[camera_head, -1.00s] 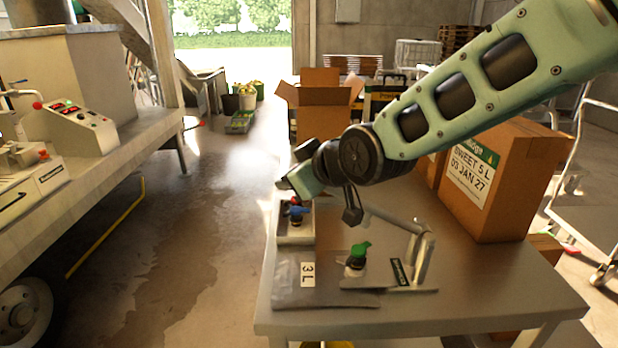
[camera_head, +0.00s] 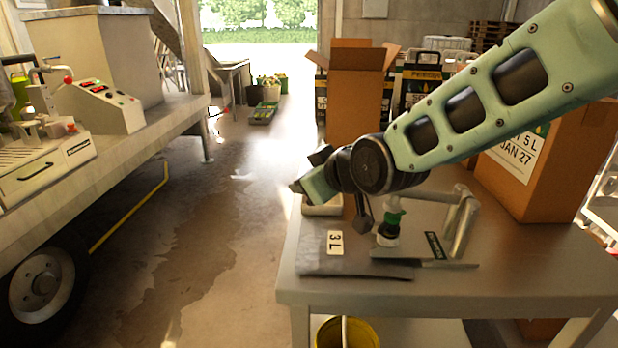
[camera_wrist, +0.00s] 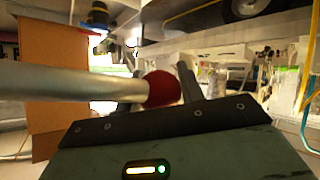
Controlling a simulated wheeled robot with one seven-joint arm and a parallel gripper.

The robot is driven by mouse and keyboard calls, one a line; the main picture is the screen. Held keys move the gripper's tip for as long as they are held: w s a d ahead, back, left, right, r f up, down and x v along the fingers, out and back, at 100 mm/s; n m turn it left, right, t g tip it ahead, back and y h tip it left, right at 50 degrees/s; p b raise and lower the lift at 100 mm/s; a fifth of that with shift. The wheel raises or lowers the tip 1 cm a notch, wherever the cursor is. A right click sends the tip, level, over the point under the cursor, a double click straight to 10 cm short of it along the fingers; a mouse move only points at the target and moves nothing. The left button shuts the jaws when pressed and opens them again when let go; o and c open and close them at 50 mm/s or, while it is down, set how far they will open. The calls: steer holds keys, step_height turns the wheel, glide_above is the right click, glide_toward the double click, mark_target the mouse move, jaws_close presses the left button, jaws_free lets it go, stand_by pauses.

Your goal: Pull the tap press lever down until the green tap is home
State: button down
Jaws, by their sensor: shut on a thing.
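The tap press (camera_head: 464,222) stands on the table with its silver post and its lever (camera_head: 425,196) running left, about level, behind my arm. In the wrist view the lever is a silver rod (camera_wrist: 70,88) ending in a red knob (camera_wrist: 162,88). My gripper (camera_wrist: 161,73) is shut on the lever near that knob. The green tap (camera_head: 389,222) stands upright over a white fitting, below the lever; its seating is too small to tell. A grey pouch (camera_head: 312,258) labelled 3 L lies flat beside it. My arm hides the lever's end in the head view.
A pale tray (camera_head: 322,209) sits behind the pouch, partly hidden by my arm. A large carton (camera_head: 545,180) stands at the table's right. A trailer (camera_head: 120,155) is at left, with open wet floor between. A yellow bucket (camera_head: 347,334) is below the table.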

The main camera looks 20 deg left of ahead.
steer(key=shift+w+d+f, duration=0.25)
steer(key=shift+d, duration=0.1)
steer(key=c, duration=0.9)
jaws_free()
steer(key=shift+s+r, duration=0.1)
steer(key=shift+r, duration=0.1)
steer(key=shift+s+d+r, duration=0.1)
steer(key=shift+r, duration=0.05)
steer(key=p+v, duration=0.1)
steer(key=v, duration=1.5)
steer(key=shift+s+d+r+p, duration=0.15)
steer(key=shift+d+p, duration=0.2)
